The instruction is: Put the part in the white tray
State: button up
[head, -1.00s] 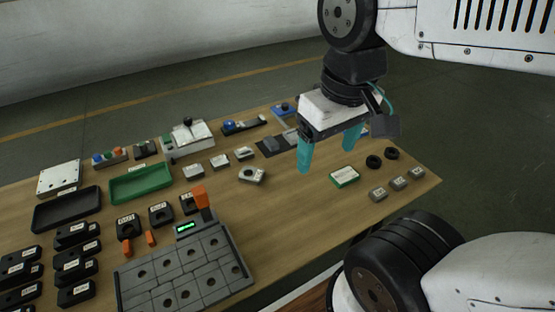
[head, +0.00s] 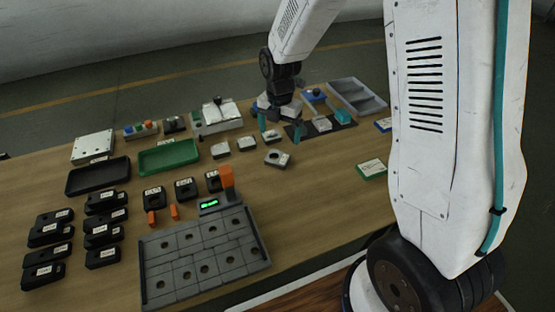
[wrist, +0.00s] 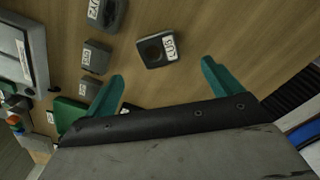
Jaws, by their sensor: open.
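The task's part is not singled out; a grey block with a round dark recess and a white label (head: 277,158) lies on the table just in front of my gripper (head: 280,128). In the wrist view, this labelled block (wrist: 157,50) lies beyond and between the open fingertips (wrist: 163,70), apart from them. My gripper is open and empty, above the table. I see no clearly white tray.
Small grey blocks (head: 220,150) lie left of my gripper. A dark mat (head: 320,129) with items on it is to its right. A grey fixture with holes (head: 203,258) and several black labelled blocks (head: 50,228) fill the front left. Bare wood lies in the front middle.

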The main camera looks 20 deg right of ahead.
aim_at(277, 153)
jog(key=shift+n, duration=0.5)
jog(key=f, duration=0.9)
jog(key=shift+a+f, duration=0.2)
jog(key=shift+a, duration=0.1)
jog(key=c, duration=1.6)
jog(key=shift+o, duration=0.2)
jog(key=shift+r, duration=0.1)
